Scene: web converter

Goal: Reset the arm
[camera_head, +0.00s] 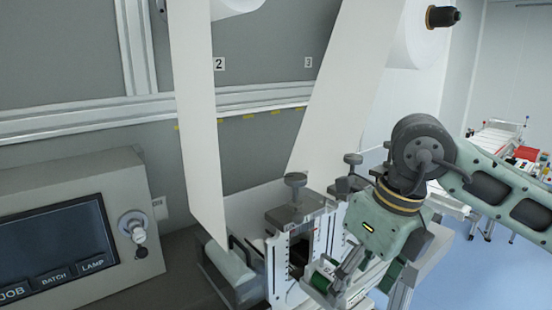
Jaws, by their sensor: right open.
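My right arm comes in from the right, and my right gripper (333,280) points down and left at the front of the web unit. The gripper is open, and its fingertips are close beside the metal guide block (293,238) with a knob on top. I cannot tell whether the fingers touch the block or the green and white part by them. My wrist hides part of the unit behind it. My left gripper is not in view.
A white web (196,120) hangs at the left, and another web strip (340,90) slants down from a roll (418,40). A control panel with a screen (55,250) stands at the lower left. A conveyor-like table (495,140) stands in the right background, with open blue floor near it.

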